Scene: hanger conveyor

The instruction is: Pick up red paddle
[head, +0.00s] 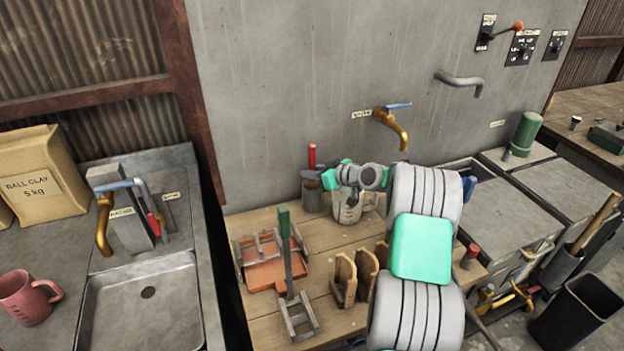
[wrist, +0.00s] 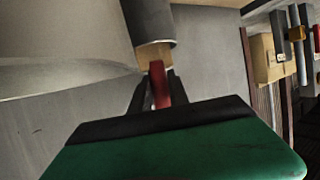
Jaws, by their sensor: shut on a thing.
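The red paddle shows as a red upright handle (head: 311,155) on the back left of the wooden workbench, against the grey wall. My gripper (head: 313,174) reaches it from the right and is shut on it below its top. The wrist view shows the red handle (wrist: 158,82) between my two dark fingers (wrist: 157,95). A dark cylindrical holder (head: 312,198) stands directly below the paddle. I cannot tell whether the paddle's lower end is still inside it. My fingers hide part of the handle.
A metal jug (head: 346,212) stands close right of the holder, under my gripper. An orange tray (head: 277,272) with grey frames and a green-handled tool (head: 285,235) is in front. Wooden pieces (head: 345,278) stand nearby. A brass tap (head: 392,125) juts from the wall above.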

